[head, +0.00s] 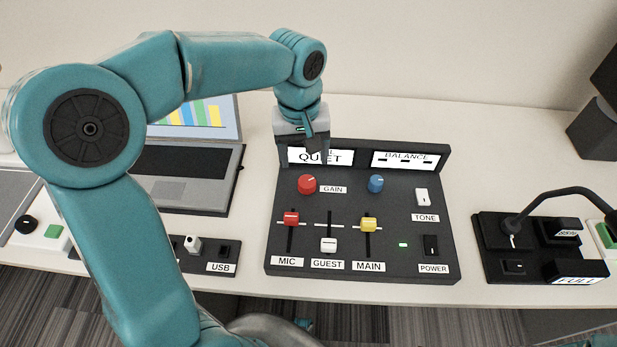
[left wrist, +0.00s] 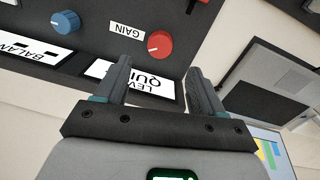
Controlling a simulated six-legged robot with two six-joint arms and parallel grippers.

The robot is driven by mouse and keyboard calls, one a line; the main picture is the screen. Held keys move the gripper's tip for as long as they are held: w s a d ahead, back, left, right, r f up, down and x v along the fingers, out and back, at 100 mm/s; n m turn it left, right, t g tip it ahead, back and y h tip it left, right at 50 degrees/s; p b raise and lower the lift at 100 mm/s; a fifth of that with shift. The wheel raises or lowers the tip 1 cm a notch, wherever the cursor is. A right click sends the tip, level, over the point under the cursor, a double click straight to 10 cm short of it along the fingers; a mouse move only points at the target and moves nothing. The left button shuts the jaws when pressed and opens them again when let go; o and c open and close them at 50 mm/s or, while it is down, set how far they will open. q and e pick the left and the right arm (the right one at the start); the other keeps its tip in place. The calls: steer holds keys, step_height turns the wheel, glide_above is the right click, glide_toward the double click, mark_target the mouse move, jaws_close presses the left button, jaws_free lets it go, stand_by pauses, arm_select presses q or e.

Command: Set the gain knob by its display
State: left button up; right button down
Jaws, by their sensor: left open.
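The gain knob (head: 307,184) is a red round knob on the dark mixer panel (head: 385,265), with a GAIN label to its right. It also shows in the left wrist view (left wrist: 160,45), with a pale pointer mark. The level display (head: 320,157) above it reads QUIET and is partly hidden by my left gripper (head: 318,160). My left gripper also shows in the left wrist view (left wrist: 163,78); it is open and empty, above the display, with the knob beyond its fingertips and apart from them. My right gripper is not in view.
A blue knob (head: 376,184) and a BALANCE display (head: 409,160) are to the right. Red, white and yellow sliders (head: 369,223) are below. A laptop (head: 185,180) stands left; a lamp base (head: 498,263) stands right. The table between panel and lamp is clear.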

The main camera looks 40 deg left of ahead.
mark_target(306, 181)
arm_select(q)
step_height(306, 181, down, 8)
steer(key=shift+d+f+b, duration=0.1)
steer(key=shift+b, duration=0.35)
steer(key=shift+w, duration=0.1)
